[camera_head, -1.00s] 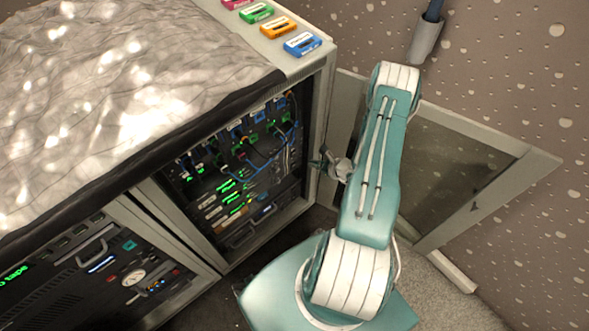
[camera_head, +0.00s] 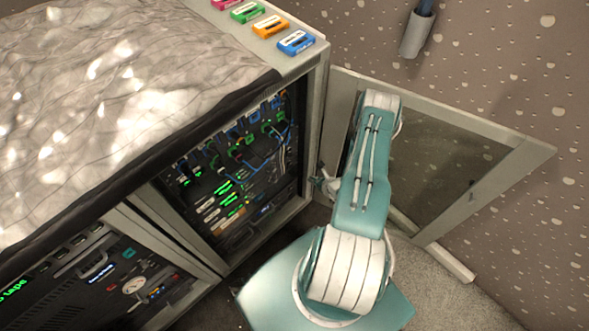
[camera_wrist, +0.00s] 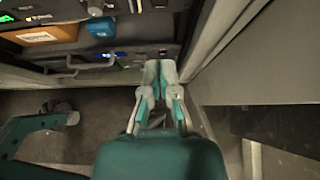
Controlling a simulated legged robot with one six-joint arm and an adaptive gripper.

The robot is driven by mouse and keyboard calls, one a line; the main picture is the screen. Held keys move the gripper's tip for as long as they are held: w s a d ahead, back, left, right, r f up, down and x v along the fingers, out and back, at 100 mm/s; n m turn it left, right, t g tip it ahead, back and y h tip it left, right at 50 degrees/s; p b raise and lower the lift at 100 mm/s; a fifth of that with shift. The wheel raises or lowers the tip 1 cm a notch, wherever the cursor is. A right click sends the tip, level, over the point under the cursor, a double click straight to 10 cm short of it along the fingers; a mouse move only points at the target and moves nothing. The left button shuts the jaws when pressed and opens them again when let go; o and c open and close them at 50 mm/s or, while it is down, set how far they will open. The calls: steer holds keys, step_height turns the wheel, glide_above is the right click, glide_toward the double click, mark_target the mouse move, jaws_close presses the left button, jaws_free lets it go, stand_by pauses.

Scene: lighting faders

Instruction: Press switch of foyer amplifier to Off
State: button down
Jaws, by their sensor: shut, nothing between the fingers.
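My gripper (camera_wrist: 160,70) is shut and empty in the wrist view, its fingertips close to the lower front of the rack. In the head view only a small grey part of it (camera_head: 326,184) shows beside the open cabinet's right edge; my arm hides the rest. The open cabinet (camera_head: 312,140) holds several stacked units with green lights, cables and pale labels. I cannot read which unit is the foyer amplifier, and its switch cannot be made out. A unit with a handle (camera_wrist: 90,63) lies left of the fingertips in the wrist view.
The open glass door (camera_head: 440,165) stands right of my arm. The cabinet's side frame (camera_wrist: 212,35) is close on the gripper's right. An orange block (camera_wrist: 45,34) and a blue block (camera_wrist: 101,27) stick out upper left. Coloured cassettes (camera_head: 296,43) lie on top.

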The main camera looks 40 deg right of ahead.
mark_target(291, 165)
steer(key=w+r+x, duration=0.1)
steer(key=x, duration=0.9)
steer(key=shift+w, duration=0.4)
steer(key=shift+a, duration=0.1)
steer(key=shift+w, duration=0.2)
steer(key=shift+r, duration=0.85)
